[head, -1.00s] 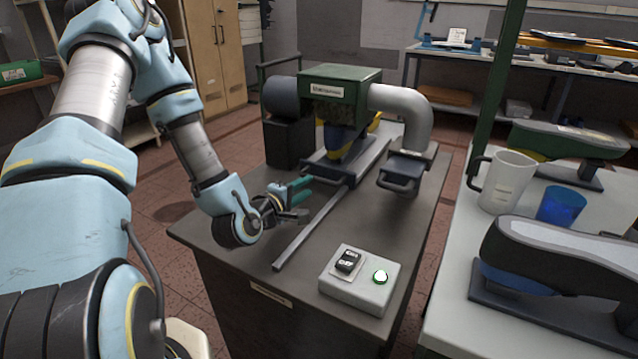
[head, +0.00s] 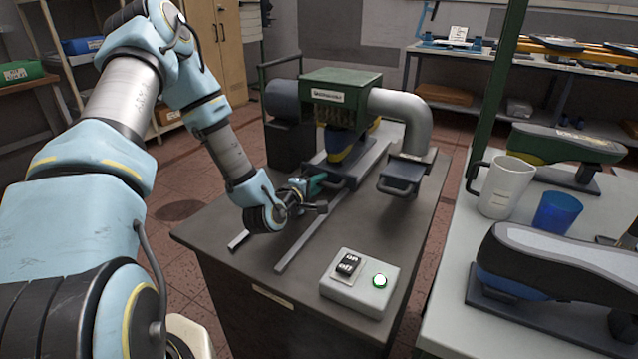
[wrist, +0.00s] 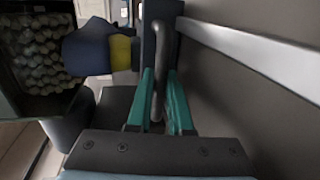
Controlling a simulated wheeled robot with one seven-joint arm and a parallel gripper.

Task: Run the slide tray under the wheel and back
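The slide tray (head: 368,172) is a dark plate on rails below the green-hooded machine. It carries a blue and yellow shoe last (head: 350,148), which shows at the top left of the wrist view (wrist: 92,52). My gripper (head: 316,184) is at the tray's near end. In the wrist view its teal fingers (wrist: 162,100) lie on both sides of the tray's dark bar handle (wrist: 158,62) and look closed on it. The bristled wheel (head: 335,116) sits under the green hood (head: 336,84), above the last; its bristles also show in the wrist view (wrist: 38,50).
Two rails (head: 318,236) run toward the near edge of the dark bench (head: 228,263). A switch box (head: 362,288) with a lit green lamp stands at the front right. A grey duct (head: 418,122) and a small handled drawer (head: 402,178) are right of the tray.

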